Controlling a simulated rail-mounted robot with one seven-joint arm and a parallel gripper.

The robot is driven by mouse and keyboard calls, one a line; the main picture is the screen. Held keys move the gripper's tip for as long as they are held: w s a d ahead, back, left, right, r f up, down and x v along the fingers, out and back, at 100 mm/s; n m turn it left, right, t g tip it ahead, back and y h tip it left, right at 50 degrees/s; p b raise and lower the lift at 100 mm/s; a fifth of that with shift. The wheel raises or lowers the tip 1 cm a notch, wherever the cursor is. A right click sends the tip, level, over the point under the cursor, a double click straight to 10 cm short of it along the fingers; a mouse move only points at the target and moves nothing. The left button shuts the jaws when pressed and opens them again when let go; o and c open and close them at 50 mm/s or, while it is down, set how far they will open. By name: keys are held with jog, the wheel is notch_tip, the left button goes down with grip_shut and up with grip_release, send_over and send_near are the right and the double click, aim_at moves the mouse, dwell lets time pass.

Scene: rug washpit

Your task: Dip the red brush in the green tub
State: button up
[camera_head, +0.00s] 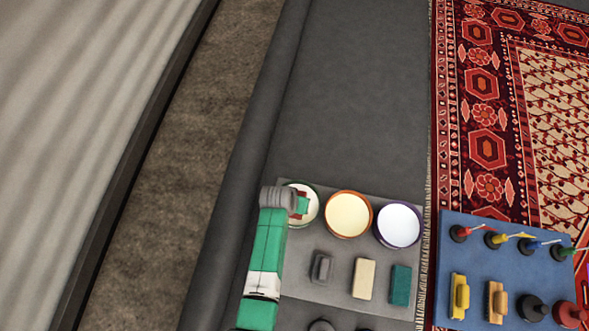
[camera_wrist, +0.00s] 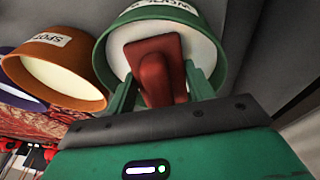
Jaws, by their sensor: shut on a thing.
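My gripper (camera_head: 302,204) is over the green tub (camera_head: 312,220) in the head view, and my wrist hides the tub's left part. In the wrist view my gripper (camera_wrist: 160,88) is shut on the red brush (camera_wrist: 155,62), with one green finger on each side of its handle. The brush lies across the pale mouth of the green tub (camera_wrist: 105,45), inside the outline of the rim. I cannot tell whether the brush touches the contents. The tub's rim is green and it has a white label, partly cut off.
An orange tub (camera_head: 348,234) and a purple-rimmed tub (camera_head: 379,237) stand to the right in a row. A grey block (camera_head: 321,267), a cream block (camera_head: 363,279) and a teal block (camera_head: 399,284) lie in front.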

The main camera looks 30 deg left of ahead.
notch_tip(320, 180, up, 10)
jog(key=p, duration=1)
jog(key=shift+f, duration=0.1)
